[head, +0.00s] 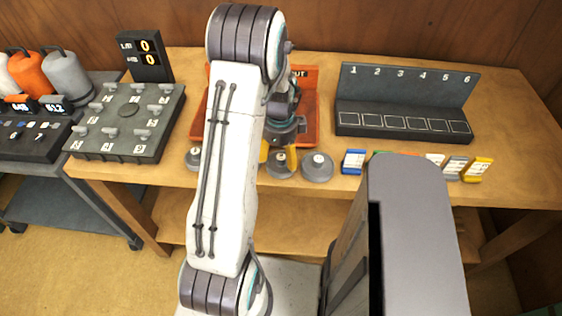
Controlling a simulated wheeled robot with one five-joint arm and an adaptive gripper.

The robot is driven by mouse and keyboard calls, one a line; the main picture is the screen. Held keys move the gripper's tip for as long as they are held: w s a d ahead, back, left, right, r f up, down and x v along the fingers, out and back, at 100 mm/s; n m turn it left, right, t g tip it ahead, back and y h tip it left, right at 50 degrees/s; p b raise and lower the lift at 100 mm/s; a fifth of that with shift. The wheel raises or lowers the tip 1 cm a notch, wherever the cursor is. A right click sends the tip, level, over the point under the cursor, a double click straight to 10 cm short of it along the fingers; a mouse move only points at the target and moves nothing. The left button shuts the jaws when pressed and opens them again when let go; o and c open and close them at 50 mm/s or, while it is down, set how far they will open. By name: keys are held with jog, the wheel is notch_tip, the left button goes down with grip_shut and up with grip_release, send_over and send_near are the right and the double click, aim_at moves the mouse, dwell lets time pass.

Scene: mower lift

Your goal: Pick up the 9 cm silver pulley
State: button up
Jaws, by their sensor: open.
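Three silver-grey pulleys with pale hubs lie in a row along the front of the wooden bench. The left pulley (192,159) is partly behind my arm. The middle pulley (281,170) is under my gripper, and the right pulley (317,167) looks the widest and is unobstructed. No size marks are readable, so I cannot tell which is 9 cm. My gripper (278,158) is open, pointing down with its yellow fingers on either side of the middle pulley's hub area. I cannot tell whether the fingers touch it.
A red board (308,110) stands behind my gripper, partly hidden. A dark numbered rack (405,118) is at back right. Several coloured cards, including a blue one (353,161), lie along the front edge. A dark peg board (127,120) and a counter display (145,55) are left.

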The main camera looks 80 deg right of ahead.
aim_at(276, 163)
jog(key=shift+f, duration=1.15)
jog(key=shift+c, duration=0.2)
grip_shut()
